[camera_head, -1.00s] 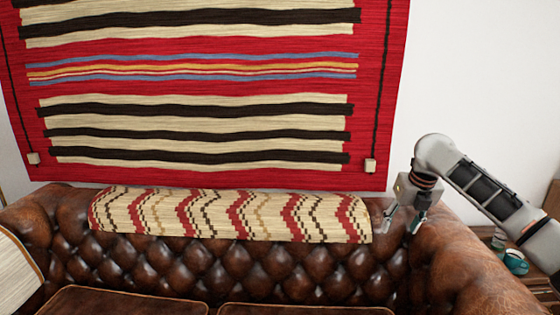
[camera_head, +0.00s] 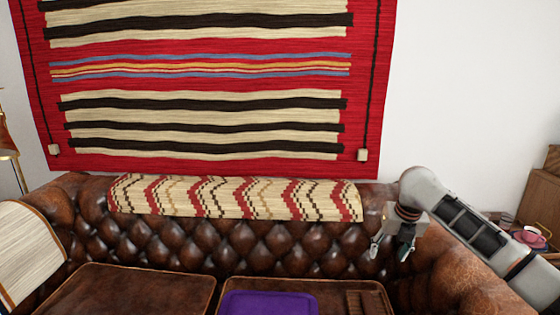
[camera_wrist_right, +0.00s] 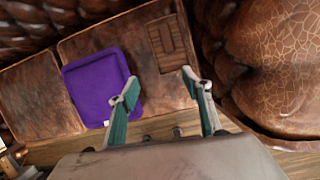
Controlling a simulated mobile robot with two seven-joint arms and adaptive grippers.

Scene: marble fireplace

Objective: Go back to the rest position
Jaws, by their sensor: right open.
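My right gripper (camera_head: 390,250) is open and empty, pointing down in front of the right end of the sofa's backrest. In the right wrist view, its two green-padded fingers (camera_wrist_right: 160,80) stand wide apart above the sofa seat. A flat purple item (camera_head: 268,304) lies on the right seat cushion (camera_head: 235,286) and also shows in the wrist view (camera_wrist_right: 97,80). A brown slotted wooden piece (camera_wrist_right: 165,42) lies beside it on the same cushion, apart from the fingers as far as I can tell. My left gripper is not in view.
The tufted brown leather sofa (camera_head: 190,243) has a patterned blanket (camera_head: 235,198) over its back. A striped red rug (camera_head: 200,160) hangs behind. A pink cup (camera_head: 528,238) sits on wooden furniture at right, near my right arm.

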